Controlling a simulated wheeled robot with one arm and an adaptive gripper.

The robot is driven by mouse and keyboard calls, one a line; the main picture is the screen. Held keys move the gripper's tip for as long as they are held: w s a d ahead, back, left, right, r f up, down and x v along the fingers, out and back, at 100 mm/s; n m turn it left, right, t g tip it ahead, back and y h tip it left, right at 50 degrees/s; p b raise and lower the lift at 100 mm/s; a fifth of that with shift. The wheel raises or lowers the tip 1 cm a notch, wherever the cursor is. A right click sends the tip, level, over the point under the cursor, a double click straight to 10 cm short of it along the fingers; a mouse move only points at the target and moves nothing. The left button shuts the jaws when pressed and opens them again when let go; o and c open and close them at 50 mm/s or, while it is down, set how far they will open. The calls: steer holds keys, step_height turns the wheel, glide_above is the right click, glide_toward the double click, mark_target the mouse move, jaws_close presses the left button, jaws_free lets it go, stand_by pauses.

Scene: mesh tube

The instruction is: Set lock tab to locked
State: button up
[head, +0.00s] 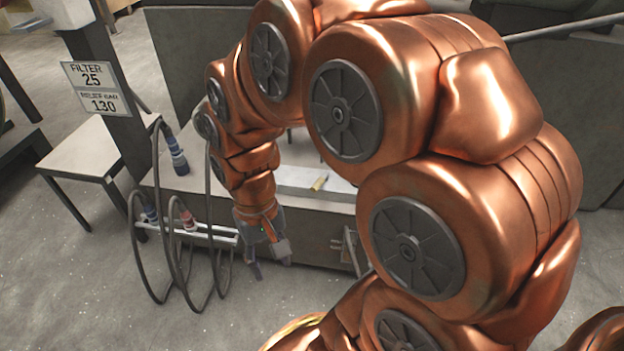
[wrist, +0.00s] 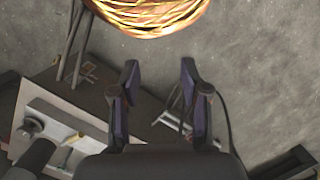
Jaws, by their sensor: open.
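I cannot tell for sure which part is the lock tab. A small bracket-like fitting (head: 345,245) sits on the front face of the grey bench, partly hidden by my arm. A small brass-yellow piece (head: 319,183) lies on the light plate on top of the bench; a similar yellow piece (wrist: 72,138) shows in the wrist view. My gripper (head: 269,264) points down in front of the bench, left of the fitting. In the wrist view my gripper (wrist: 160,70) has its fingers apart, with nothing between them.
A hose rack (head: 205,232) with looped black hoses and blue and red ends stands left of my gripper. A sign (head: 96,88) reads FILTER 25. A small table (head: 88,150) stands behind. A golden wire mesh (wrist: 150,15) shows at the wrist view's top. Grey floor is open in front.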

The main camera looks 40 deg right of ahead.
steer(key=w+d+m+t+p, duration=0.2)
steer(key=w+d+m, duration=0.3)
steer(key=w+d, duration=0.6)
steer(key=m+t+p, duration=0.2)
steer(key=m, duration=0.5)
glide_toward(317, 184)
steer(key=f, duration=0.4)
steer(key=w+f+b, duration=0.1)
steer(key=f, duration=0.1)
steer(key=f+b, duration=0.1)
steer(key=f, duration=0.2)
steer(key=shift+w+a, duration=0.2)
steer(key=shift+a, duration=0.1)
steer(key=shift+r, duration=0.1)
jaws_close()
